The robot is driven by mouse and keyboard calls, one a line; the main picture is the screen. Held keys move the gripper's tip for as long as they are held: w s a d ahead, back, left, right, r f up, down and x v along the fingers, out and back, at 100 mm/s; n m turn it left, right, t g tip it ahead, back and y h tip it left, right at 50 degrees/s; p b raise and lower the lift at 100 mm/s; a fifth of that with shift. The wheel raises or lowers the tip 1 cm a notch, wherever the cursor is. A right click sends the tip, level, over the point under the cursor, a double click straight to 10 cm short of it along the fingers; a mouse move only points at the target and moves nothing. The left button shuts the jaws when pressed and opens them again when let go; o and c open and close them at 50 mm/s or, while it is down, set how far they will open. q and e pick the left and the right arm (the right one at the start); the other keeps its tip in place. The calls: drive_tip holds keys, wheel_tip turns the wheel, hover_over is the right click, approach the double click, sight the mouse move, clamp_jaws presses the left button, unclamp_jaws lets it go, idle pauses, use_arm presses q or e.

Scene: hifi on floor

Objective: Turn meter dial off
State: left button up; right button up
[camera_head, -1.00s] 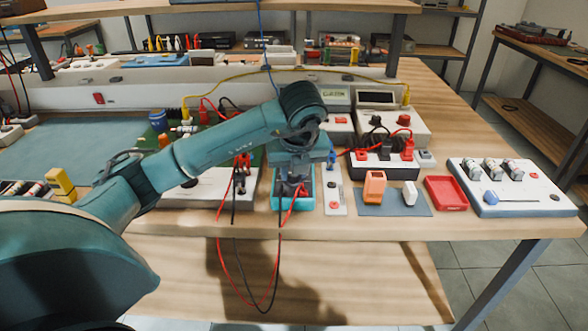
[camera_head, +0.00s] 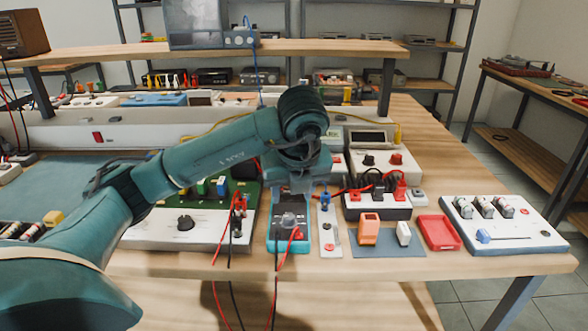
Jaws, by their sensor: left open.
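The teal meter (camera_head: 273,243) lies on the near part of the bench, with red and black leads plugged into its lower end. Its round grey dial (camera_head: 289,221) shows in the middle of its face; its exact pointer setting is too small to read. My left gripper (camera_head: 291,190) is open and empty, pointing down over the far end of the meter, just beyond the dial. The arm hides the meter's screen end, and the fingertips are hard to make out. I cannot tell whether they touch the meter. My right gripper is not in view.
Left of the meter is a white panel with a black knob (camera_head: 185,223). Right are a narrow switch strip (camera_head: 330,235), an orange block (camera_head: 369,229), a red tray (camera_head: 439,233) and a white board (camera_head: 520,228). Loose leads hang over the bench edge. A raised shelf (camera_head: 340,47) spans behind.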

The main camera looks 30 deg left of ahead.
use_arm(q)
drive_tip(key=shift+p+v, duration=0.55)
drive_tip(key=shift+v, duration=1.55)
